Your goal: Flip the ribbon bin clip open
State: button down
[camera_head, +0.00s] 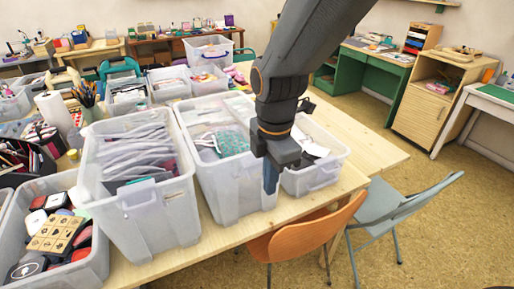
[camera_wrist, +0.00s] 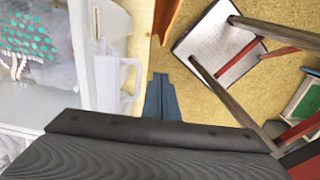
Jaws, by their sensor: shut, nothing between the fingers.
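A translucent bin (camera_head: 225,195) with teal polka-dot fabric (camera_head: 232,142) inside stands near the table's front edge. In the wrist view its wall (camera_wrist: 84,55) fills the left side. A pale translucent handle-like clip (camera_wrist: 131,63) sticks out from that wall; I cannot tell whether it is open or shut. Which bin is the ribbon bin is not clear. My gripper (camera_head: 270,186) points down in front of this bin's right front corner in the head view. Its fingers are together and empty. In the wrist view the gripper (camera_wrist: 161,78) shows right of the clip, apart from it in the picture.
A bin of pale strips (camera_head: 140,215) stands to the left and a smaller bin (camera_head: 318,178) to the right, close by. A bin of stamps (camera_head: 92,275) is at lower left. An orange chair (camera_head: 305,238) and a grey chair (camera_head: 400,203) stand before the table.

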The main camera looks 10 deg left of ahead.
dwell(0.5)
jog(key=shift+w+a+r, duration=0.2)
jog(key=shift+w+a, duration=0.25)
jog(key=shift+w, duration=0.2)
jog(key=shift+p, duration=0.3)
jog(key=s+d+r+p, duration=0.1)
jog(key=s+d+r, duration=0.1)
jog(key=r, duration=1.1)
jog(key=shift+s+d+r, duration=0.15)
jog(key=shift+s+r, duration=0.05)
jog(key=shift+s, duration=0.45)
